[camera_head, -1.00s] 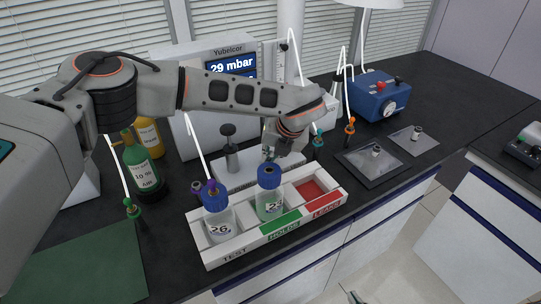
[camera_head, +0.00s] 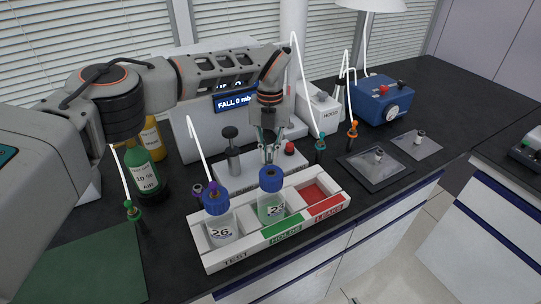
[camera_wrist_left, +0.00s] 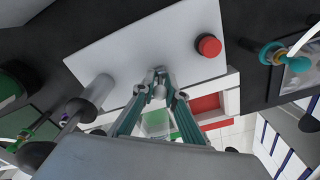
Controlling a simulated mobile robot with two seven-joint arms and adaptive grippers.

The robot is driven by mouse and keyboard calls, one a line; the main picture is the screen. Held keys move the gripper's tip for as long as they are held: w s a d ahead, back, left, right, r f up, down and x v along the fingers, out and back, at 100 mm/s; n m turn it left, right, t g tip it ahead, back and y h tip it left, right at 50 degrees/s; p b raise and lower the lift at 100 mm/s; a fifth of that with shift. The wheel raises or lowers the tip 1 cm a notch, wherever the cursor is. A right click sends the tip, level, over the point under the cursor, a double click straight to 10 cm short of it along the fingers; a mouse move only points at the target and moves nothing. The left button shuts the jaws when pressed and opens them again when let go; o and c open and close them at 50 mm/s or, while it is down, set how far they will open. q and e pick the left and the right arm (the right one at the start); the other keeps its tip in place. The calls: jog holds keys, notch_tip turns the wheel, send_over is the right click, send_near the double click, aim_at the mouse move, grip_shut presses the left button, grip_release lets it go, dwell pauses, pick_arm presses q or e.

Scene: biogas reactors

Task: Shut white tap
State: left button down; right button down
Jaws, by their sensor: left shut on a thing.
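My left gripper (camera_head: 268,152) points down over the white base plate, behind the bottle rack, in the head view. In the left wrist view its teal fingers (camera_wrist_left: 160,90) close on a small pale piece (camera_wrist_left: 159,91) standing on the white plate (camera_wrist_left: 150,45). This piece looks like the white tap; the fingers hide most of it, and its handle angle cannot be told. In the head view the fingers hide it too. My right gripper is not in view.
A red button (camera_wrist_left: 209,46) and a grey cylinder with a black knob (camera_head: 231,150) stand on the plate beside the gripper. The rack (camera_head: 232,256) with two blue-capped bottles is in front. White tubes with coloured ends (camera_head: 320,148) hang to the right.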

pick_arm(q)
jog(key=shift+w+a+g+h, duration=0.1)
jog(key=shift+w+g+h, duration=0.1)
jog(key=shift+g+h, duration=0.15)
dwell(0.5)
jog(key=c, duration=2.3)
grip_release()
jog(key=shift+r, duration=0.15)
jog(key=r, duration=0.4)
jog(key=w+r, duration=0.1)
jog(key=r, duration=0.6)
jog(key=shift+w+a+r, duration=0.3)
jog(key=shift+a+r, duration=0.05)
jog(key=shift+s+f, duration=0.1)
